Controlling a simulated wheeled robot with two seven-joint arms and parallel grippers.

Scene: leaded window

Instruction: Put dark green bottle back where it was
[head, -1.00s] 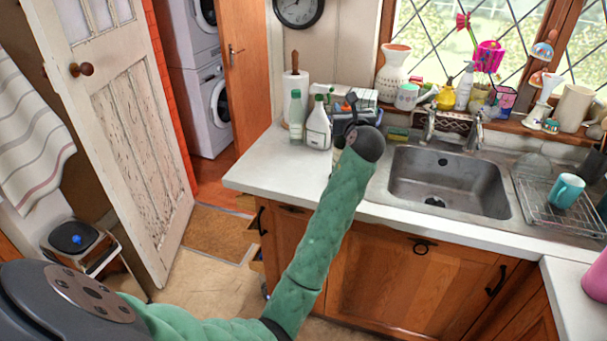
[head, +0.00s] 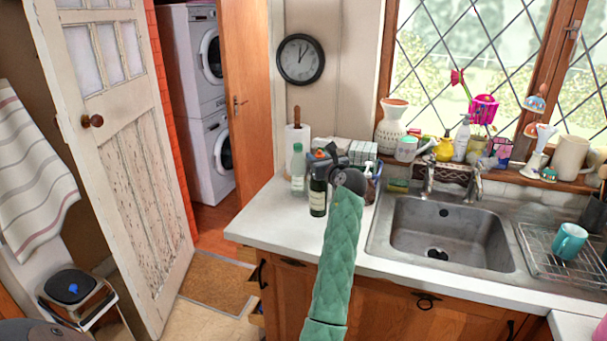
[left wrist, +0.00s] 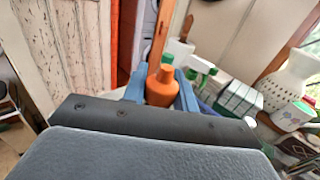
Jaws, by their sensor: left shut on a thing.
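A dark green bottle (head: 318,198) with a pale label is upright at the left part of the worktop, below my left gripper (head: 320,166). The gripper is shut on its upper part. In the left wrist view an orange neck and shoulder (left wrist: 162,88) show between the blue fingers; the bottle's lower part is hidden there. I cannot tell whether its base touches the worktop. My right gripper is not in view.
A clear green-capped bottle (head: 298,169) stands just left of the held bottle. A paper towel roll (head: 297,138) and boxes (head: 362,152) are behind. The sink (head: 450,235) is to the right. The worktop (head: 265,222) is clear in front and left.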

